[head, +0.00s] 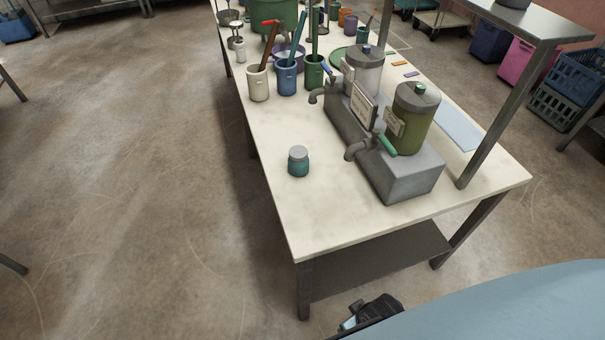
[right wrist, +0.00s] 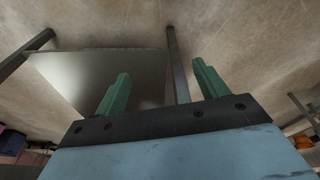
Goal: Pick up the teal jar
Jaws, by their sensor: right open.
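The teal jar (head: 298,161) is a small round jar with a grey lid. It stands upright on the cream worktop (head: 265,125), left of the grey dispenser block, with clear surface around it. My right gripper (right wrist: 161,68) shows two green fingers spread apart with nothing between them in the right wrist view. The jar is not in that view. In the head view, a dark part of my arm shows low at the bottom, below the table's front edge and well away from the jar. My left gripper is not in view.
Two dispensers, grey (head: 366,78) and olive green (head: 412,122), stand on a grey block (head: 402,172) with taps jutting left. White (head: 258,84), blue (head: 287,80) and green (head: 314,74) utensil cups stand behind the jar. A metal post (head: 497,115) rises at the table's right.

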